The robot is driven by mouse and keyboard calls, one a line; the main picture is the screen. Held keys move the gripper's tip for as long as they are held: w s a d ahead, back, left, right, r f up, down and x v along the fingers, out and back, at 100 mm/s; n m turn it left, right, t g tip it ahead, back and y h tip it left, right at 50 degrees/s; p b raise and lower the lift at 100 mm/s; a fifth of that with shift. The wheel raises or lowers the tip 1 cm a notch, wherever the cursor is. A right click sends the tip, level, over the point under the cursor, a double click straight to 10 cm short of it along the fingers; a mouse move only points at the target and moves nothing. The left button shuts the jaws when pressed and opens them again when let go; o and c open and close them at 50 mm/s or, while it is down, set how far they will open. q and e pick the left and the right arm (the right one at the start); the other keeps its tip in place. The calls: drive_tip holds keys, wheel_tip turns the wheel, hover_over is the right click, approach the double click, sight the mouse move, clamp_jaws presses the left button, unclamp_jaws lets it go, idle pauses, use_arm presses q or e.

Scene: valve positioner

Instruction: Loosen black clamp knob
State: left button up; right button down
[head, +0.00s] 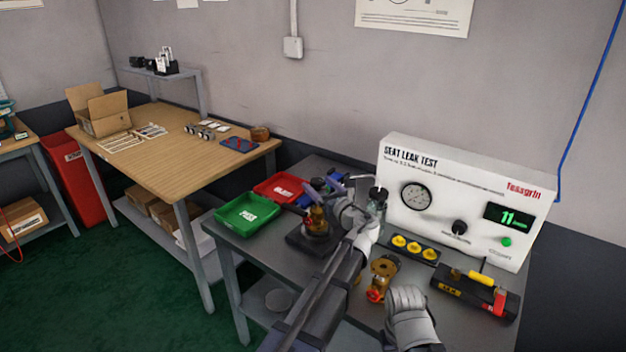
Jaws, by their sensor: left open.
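A brass valve body (317,220) sits in a dark clamp fixture (308,243) on the grey bench. My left gripper (326,188) is open above the fixture, its fingers close to the top of the valve. I cannot tell whether they touch anything. The gripper and its arm cover the fixture's right side. The black clamp knob cannot be made out clearly there. A pale grey ribbed part, seemingly my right gripper (408,305), is low over the bench's front; its fingers cannot be made out.
A white seat leak test panel (455,205) stands at the bench's back right. A green tray (247,215) and a red tray (281,188) lie left of the fixture. Another brass valve (382,275), a tray with yellow caps (414,248) and a black tool holder (474,296) occupy the right.

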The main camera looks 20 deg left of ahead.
sight(314, 179)
use_arm(q)
drive_tip(key=shift+x, duration=2.1)
clamp_jaws()
